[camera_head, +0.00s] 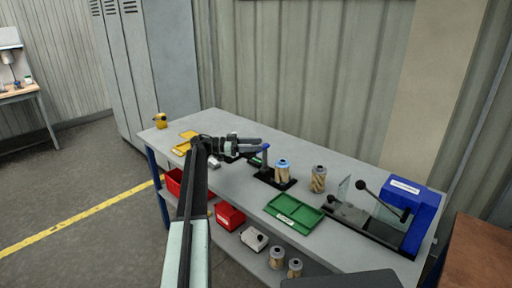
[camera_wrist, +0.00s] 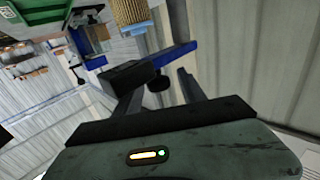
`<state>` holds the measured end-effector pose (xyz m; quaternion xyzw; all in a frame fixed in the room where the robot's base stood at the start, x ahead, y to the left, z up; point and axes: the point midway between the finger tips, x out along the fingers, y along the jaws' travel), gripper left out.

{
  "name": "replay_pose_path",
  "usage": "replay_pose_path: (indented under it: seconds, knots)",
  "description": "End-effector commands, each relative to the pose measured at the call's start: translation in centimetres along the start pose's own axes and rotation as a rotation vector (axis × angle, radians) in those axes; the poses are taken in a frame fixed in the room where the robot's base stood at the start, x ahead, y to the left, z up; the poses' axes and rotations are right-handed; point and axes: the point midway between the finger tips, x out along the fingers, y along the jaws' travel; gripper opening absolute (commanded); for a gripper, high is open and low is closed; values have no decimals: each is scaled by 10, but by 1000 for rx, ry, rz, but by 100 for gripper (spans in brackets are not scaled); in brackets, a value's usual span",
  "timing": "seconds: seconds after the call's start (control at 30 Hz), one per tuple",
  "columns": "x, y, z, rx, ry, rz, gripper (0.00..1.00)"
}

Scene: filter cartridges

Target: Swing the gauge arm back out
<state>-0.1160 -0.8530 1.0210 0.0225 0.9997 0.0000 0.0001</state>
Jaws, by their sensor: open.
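My gripper (camera_head: 254,146) is open at the left of the gauge stand (camera_head: 272,181) on the bench. Its two fingers are spread in the wrist view (camera_wrist: 164,80), with nothing clearly held between them. The blue gauge arm (camera_head: 264,149) is close to the fingertips. In the wrist view the blue arm (camera_wrist: 178,55) crosses just beyond the fingers, beside a black block (camera_wrist: 125,75). I cannot tell whether they touch. A tan pleated cartridge (camera_head: 283,173) with a blue top stands upright at the stand, right of the arm; a pleated cartridge (camera_wrist: 130,12) shows in the wrist view.
A grey-topped cartridge (camera_head: 318,180) stands to the right. A green tray (camera_head: 294,212) lies in front. A blue machine with a black lever (camera_head: 408,205) fills the bench's right end. A yellow tray (camera_head: 184,148) is at left, red bins (camera_head: 230,216) below. A wall stands behind.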

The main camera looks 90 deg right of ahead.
Motion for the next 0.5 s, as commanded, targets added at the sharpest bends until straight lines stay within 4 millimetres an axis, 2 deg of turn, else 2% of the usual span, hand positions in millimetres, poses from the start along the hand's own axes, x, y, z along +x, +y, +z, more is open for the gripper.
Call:
replay_pose_path:
  seconds: [0.17,0.5]
  knots:
    - [-9,0,0,0,0,-1,48]
    - [-70,-1,0,0,0,-1,48]
